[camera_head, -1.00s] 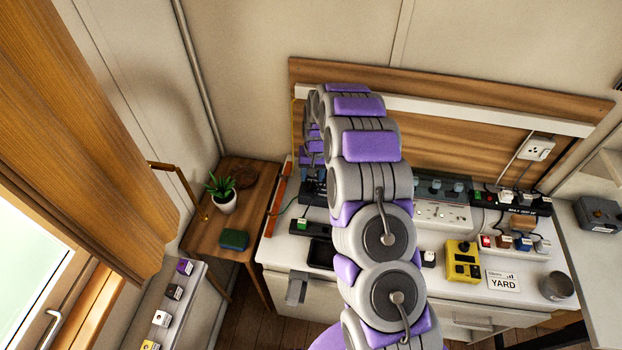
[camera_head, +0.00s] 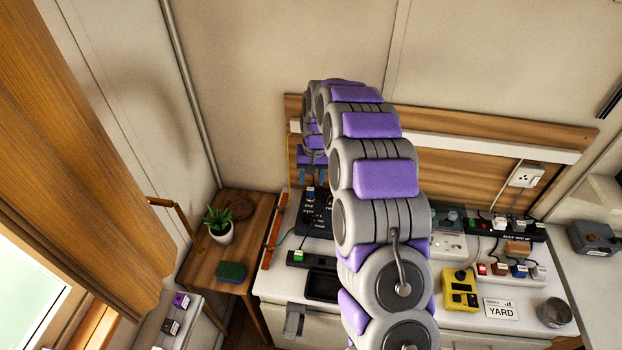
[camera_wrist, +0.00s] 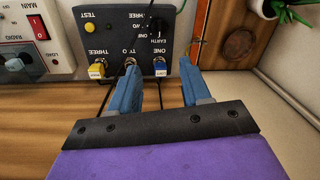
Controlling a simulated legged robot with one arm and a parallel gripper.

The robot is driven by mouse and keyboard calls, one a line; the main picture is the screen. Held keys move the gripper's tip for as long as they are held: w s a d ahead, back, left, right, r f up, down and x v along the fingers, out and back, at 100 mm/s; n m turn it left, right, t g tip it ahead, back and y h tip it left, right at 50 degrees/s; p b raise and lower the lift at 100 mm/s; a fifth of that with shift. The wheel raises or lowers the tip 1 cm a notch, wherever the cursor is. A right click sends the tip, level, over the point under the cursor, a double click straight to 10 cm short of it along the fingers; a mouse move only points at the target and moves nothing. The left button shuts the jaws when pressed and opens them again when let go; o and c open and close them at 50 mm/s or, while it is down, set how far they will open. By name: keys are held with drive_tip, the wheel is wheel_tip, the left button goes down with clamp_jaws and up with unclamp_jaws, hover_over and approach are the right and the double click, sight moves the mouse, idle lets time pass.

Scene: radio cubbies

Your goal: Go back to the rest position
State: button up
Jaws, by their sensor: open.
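My gripper (camera_wrist: 150,92) shows in the wrist view as two blue fingers, apart, with nothing between them. Beyond the fingers is a dark panel (camera_wrist: 122,35) with sockets labelled ONE, TWO and THREE. A yellow plug (camera_wrist: 97,70) sits at THREE and a blue-and-white plug (camera_wrist: 160,67) at ONE. In the head view my gripper (camera_head: 312,178) hangs at the far end of my purple-and-grey arm, above the dark panel (camera_head: 313,215) on the white desk (camera_head: 274,283). The arm hides the middle of the desk.
A side table (camera_head: 262,215) with a plant (camera_head: 219,224) and a green sponge (camera_head: 231,271) stands left of the desk. A yellow device (camera_head: 460,289), a YARD card (camera_head: 501,309) and a grey cup (camera_head: 553,312) are at right. A wooden board (camera_head: 440,150) rises behind.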

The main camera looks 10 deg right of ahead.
idle(0.3)
drive_tip(key=s+a+r+n, duration=0.1)
drive_tip(key=s+r, duration=0.6)
drive_tip(key=s, duration=0.3)
drive_tip(key=s+a+r, duration=0.2)
drive_tip(key=s+r, duration=0.4)
drive_tip(key=s, duration=0.4)
drive_tip(key=s+d+r+n+g+h, duration=0.1)
drive_tip(key=s+g, duration=0.1)
drive_tip(key=s, duration=2.4)
drive_tip(key=shift+s+d+r, duration=0.15)
drive_tip(key=shift+s+r, duration=0.05)
drive_tip(key=shift+r, duration=0.15)
